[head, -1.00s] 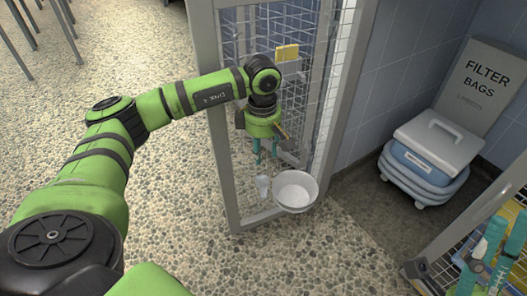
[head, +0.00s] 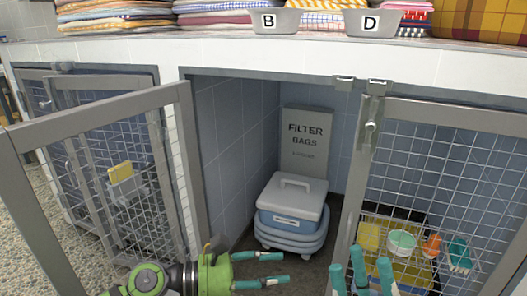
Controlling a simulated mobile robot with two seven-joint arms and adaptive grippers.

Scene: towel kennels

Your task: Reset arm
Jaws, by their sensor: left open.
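My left gripper (head: 260,270) is low in the head view, in front of the open kennel. Its teal fingers point right and stand apart, with nothing between them. My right gripper (head: 362,268) is at the bottom edge, in front of the right kennel door. Its teal fingers point up and are spread, with nothing seen between them. Most of both arms is outside the frame.
The left mesh door (head: 188,150) stands open, with a yellow item (head: 120,170) on the mesh behind it. The open kennel holds a lidded bin (head: 292,195) and a filter bags box (head: 306,140). The right mesh door (head: 450,165) has items behind it. Towels (head: 215,14) lie above.

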